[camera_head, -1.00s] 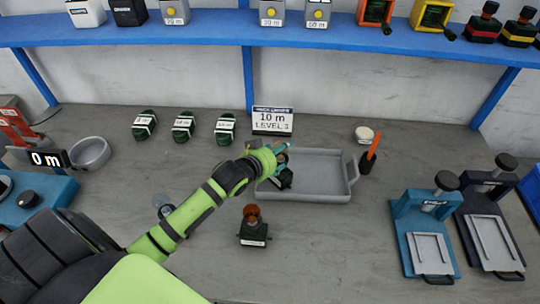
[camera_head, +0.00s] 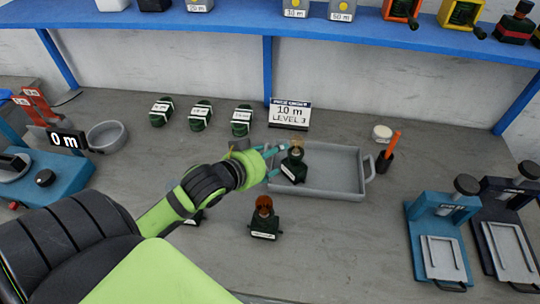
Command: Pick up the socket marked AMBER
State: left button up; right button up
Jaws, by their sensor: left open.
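A dark green socket with a tan top and a white label (camera_head: 294,167) stands at the left end of the grey tray (camera_head: 330,192). Another dark green socket with a reddish-brown top (camera_head: 264,222) stands on the table in front of the tray. Their labels are too small to read, so I cannot tell which says AMBER. My left gripper (camera_head: 279,151) is open, its teal fingers reaching right, close to the top of the socket in the tray. I cannot tell whether they touch it. A dark thing (camera_head: 193,218) is partly hidden by my left arm. My right gripper is not in view.
A sign reading 10 m, LEVEL 3 (camera_head: 289,114) stands behind the tray. Several dark green labelled pieces (camera_head: 200,116) lie left of it. A pot with an orange-handled tool (camera_head: 386,161) is right of the tray. Blue (camera_head: 440,235) and dark (camera_head: 507,235) presses stand at right.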

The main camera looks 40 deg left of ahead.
aim_at(268, 228)
jog(key=u, duration=1.1)
jog(key=k+l+u, duration=0.15)
jog(key=l+u, duration=0.15)
jog(key=l, duration=0.15)
jog(key=k+l+u, duration=0.15)
jog(key=l+u, duration=0.2)
jog(key=k+l+u, duration=0.3)
jog(key=l, duration=0.15)
jog(key=i+l, duration=0.05)
